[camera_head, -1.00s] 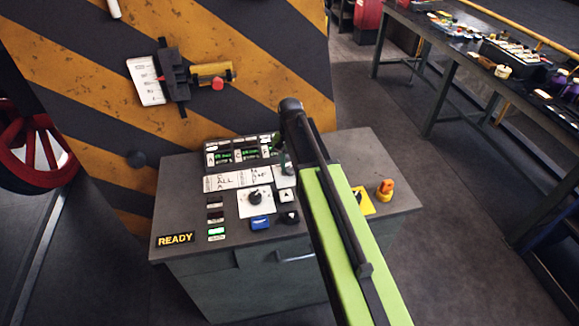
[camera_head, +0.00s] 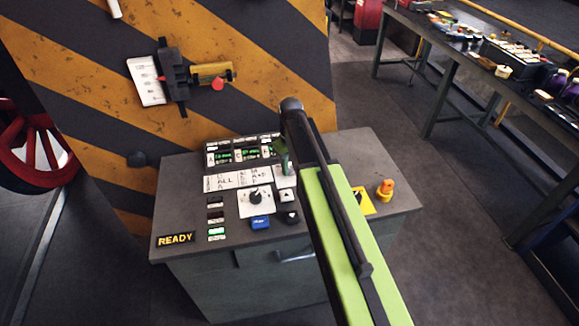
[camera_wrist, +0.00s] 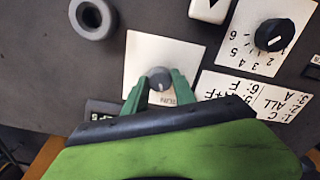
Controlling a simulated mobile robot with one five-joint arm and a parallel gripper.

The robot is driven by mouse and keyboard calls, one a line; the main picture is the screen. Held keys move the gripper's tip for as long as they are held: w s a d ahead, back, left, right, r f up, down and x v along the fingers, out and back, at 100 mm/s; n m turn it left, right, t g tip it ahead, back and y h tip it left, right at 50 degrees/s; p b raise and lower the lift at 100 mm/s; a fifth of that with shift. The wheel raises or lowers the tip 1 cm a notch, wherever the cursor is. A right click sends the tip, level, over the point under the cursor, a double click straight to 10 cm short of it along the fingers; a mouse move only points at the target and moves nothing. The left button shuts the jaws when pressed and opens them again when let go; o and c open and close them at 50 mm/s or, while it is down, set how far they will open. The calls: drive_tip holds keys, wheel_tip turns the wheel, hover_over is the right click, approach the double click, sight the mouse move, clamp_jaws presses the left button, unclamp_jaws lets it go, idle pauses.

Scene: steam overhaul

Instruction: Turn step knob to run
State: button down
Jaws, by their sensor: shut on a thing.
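The step knob (camera_wrist: 160,79) is a small round grey knob with a pale mark, on a white square plate (camera_wrist: 148,48) in the wrist view. My gripper (camera_wrist: 159,84) has its green fingers on either side of the knob and is shut on it. The mark on the knob points towards the lower edge of the picture. Small lettering on the plate beside the right finger is partly hidden.
A black numbered selector knob (camera_head: 255,198) on a white plate stands left of my gripper. Nearby are a blue button (camera_head: 260,222), a label card (camera_head: 238,180) and an orange-topped knob (camera_head: 385,189). The READY sign (camera_head: 176,239) is at the console's front left.

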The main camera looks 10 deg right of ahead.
sight(290, 168)
drive_tip(key=shift+n, duration=0.9)
drive_tip(key=c, duration=1)
unclamp_jaws()
drive_tip(key=shift+r, duration=0.1)
wheel_tip(290, 168, up, 17)
drive_tip(key=p, duration=1.7)
drive_tip(key=shift+r, duration=0.15)
